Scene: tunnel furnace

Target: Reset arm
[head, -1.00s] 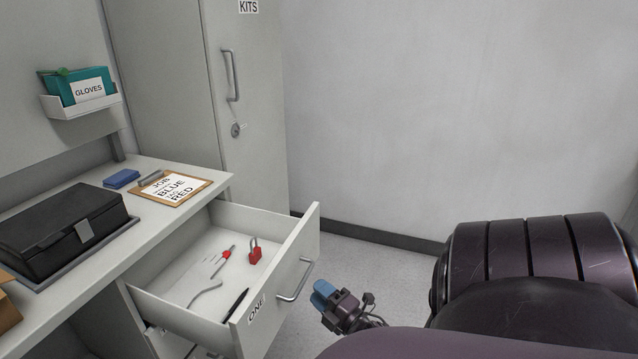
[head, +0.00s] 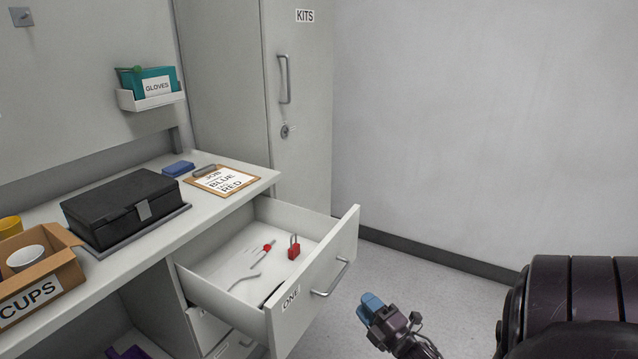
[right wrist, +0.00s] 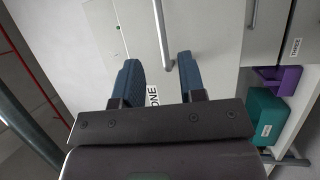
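My right gripper (head: 374,308) has blue fingertips and is in front of the open drawer labelled ONE, to the right of its handle (head: 331,279). In the right wrist view its two blue fingers (right wrist: 158,80) are apart with nothing between them, and the drawer handle (right wrist: 163,35) shows beyond them. The gripper looks clear of the handle. The drawer (head: 344,240) is pulled out and holds a red padlock (head: 294,251), a red-tipped tool (head: 267,247) and other small items. My left gripper is in neither view.
A counter holds a black case (head: 120,205), a CUPS box (head: 40,290), a clipboard (head: 222,180) and a blue block (head: 178,168). A gloves holder (head: 150,98) hangs on the wall. A KITS cabinet (head: 300,120) stands behind. Floor right of the drawer is free.

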